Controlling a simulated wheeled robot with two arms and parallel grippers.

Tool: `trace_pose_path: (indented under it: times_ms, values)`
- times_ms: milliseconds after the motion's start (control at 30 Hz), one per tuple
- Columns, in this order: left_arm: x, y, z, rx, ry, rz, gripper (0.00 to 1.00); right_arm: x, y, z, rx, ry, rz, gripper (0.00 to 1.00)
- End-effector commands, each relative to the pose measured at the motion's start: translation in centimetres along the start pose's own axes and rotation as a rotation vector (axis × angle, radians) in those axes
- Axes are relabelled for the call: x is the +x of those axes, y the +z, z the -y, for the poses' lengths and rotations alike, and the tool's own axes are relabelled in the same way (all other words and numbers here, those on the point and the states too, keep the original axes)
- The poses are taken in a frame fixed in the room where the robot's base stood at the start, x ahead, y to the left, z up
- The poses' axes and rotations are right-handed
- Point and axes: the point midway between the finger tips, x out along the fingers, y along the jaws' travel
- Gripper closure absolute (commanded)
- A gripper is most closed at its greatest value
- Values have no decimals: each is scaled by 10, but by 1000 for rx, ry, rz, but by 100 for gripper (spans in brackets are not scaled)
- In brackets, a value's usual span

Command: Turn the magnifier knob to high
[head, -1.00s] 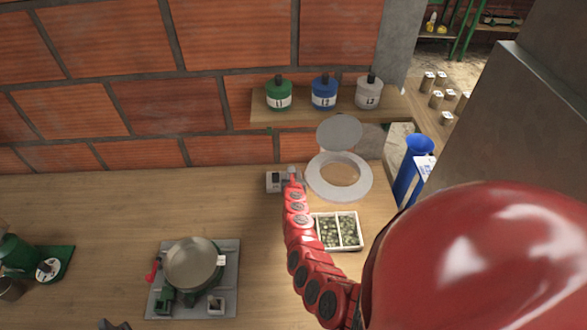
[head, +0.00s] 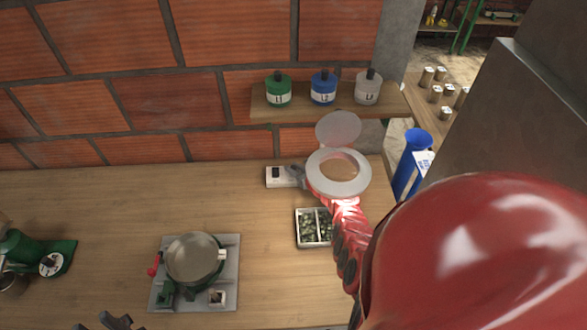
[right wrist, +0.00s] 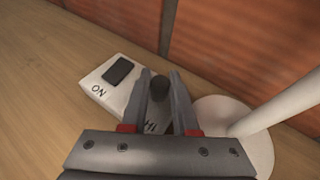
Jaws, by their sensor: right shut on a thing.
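The magnifier (head: 318,178) is a white ring with a round grey lid tilted up behind it, at the back right of the table. Its white base box (head: 276,176) has a black switch and stands left of the ring. The right wrist view shows this box (right wrist: 96,92) with "ON" printed beside the switch. My right gripper (head: 298,174) is at the box's right end, partly hidden by the ring. In the right wrist view its fingers are shut on the dark round knob (right wrist: 160,86). Dark tips of my left gripper (head: 112,321) show at the bottom edge; their opening is unclear.
A white divided tray (head: 298,238) of green beans is in front of the ring, beside my right arm. A scale-like stand with a metal pan (head: 192,256) is left of it. Several labelled jars (head: 323,90) stand on the shelf above. The table's middle left is clear.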

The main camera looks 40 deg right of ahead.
Motion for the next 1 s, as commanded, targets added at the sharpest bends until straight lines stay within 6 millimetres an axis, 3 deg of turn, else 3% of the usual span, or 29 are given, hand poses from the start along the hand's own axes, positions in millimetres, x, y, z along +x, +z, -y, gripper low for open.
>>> trace_pose_path:
  times_ms: [400,433,600,1000]
  values:
    - [0,0,0,0,0,0,65,0,-1,0,-4,8,-2,100]
    - [0,0,0,0,0,0,65,0,-1,0,-4,8,-2,70]
    - [0,0,0,0,0,0,65,0,-1,0,-4,7,-2,42]
    - [6,-1,0,0,0,0,65,-7,2,0,-2,6,0,42]
